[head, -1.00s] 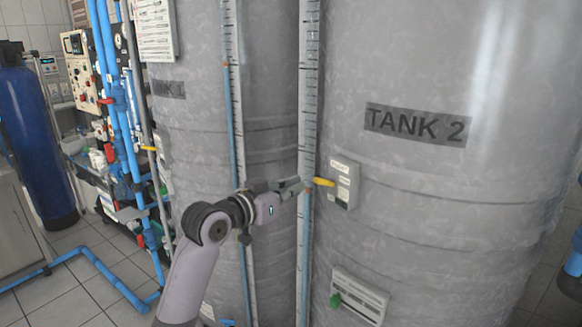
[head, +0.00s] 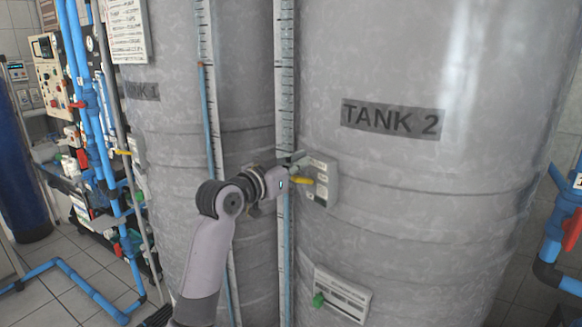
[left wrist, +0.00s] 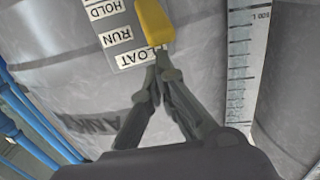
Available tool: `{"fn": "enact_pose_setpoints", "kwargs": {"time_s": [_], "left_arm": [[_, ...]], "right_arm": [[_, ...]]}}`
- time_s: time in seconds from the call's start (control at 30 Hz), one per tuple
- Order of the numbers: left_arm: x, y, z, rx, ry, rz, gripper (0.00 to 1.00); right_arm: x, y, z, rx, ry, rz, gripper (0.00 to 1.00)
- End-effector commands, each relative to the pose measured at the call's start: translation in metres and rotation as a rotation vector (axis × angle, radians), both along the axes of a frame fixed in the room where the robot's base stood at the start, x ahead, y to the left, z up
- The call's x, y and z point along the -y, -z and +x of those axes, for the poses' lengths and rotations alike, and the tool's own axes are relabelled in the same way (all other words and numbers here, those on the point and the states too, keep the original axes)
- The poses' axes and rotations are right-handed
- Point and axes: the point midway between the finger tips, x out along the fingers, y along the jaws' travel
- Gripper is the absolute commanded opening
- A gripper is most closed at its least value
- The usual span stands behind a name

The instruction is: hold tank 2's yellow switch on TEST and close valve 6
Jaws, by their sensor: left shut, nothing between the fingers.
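Tank 2 (head: 420,200) is a large grey cylinder with its name plate (head: 390,119). A pale switch box (head: 322,188) sits on its left side, with a yellow switch (head: 302,180) sticking out to the left. In the left wrist view the yellow switch (left wrist: 155,24) is near labels reading HOLD, RUN and a partly hidden "LOAT". My left gripper (head: 300,156) is shut and empty, its tips just above the switch in the head view. In the left wrist view its fingertips (left wrist: 160,72) are close to the switch's base; contact is unclear. No readable label identifies valve 6.
A red valve handle (head: 571,230) on blue piping is at the right edge. Tank 1 (head: 170,130), a level scale (head: 284,90) and blue pipes (head: 85,100) stand left.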

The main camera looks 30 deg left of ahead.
Motion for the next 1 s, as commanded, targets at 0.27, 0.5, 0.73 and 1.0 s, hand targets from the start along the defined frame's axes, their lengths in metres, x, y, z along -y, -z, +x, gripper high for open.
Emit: {"fn": "enact_pose_setpoints", "kwargs": {"time_s": [0.27, 0.5, 0.73, 1.0], "left_arm": [[0.0, 0.0, 0.0, -0.001, 0.0, 0.0, 0.0], [0.0, 0.009, 0.0, -0.002, 0.0, -0.001, 0.0], [0.0, 0.019, 0.0, -0.003, 0.0, -0.001, 0.0], [0.0, 0.029, 0.0, -0.002, 0.0, -0.001, 0.0]], "right_arm": [[0.0, 0.0, 0.001, 0.001, 0.0, 0.0, 0.4], [0.0, 0.006, 0.001, 0.001, 0.0, 0.0, 0.4], [0.0, 0.012, 0.001, 0.001, 0.0, 0.0, 0.4], [0.0, 0.019, 0.001, 0.001, 0.0, 0.0, 0.4]]}}
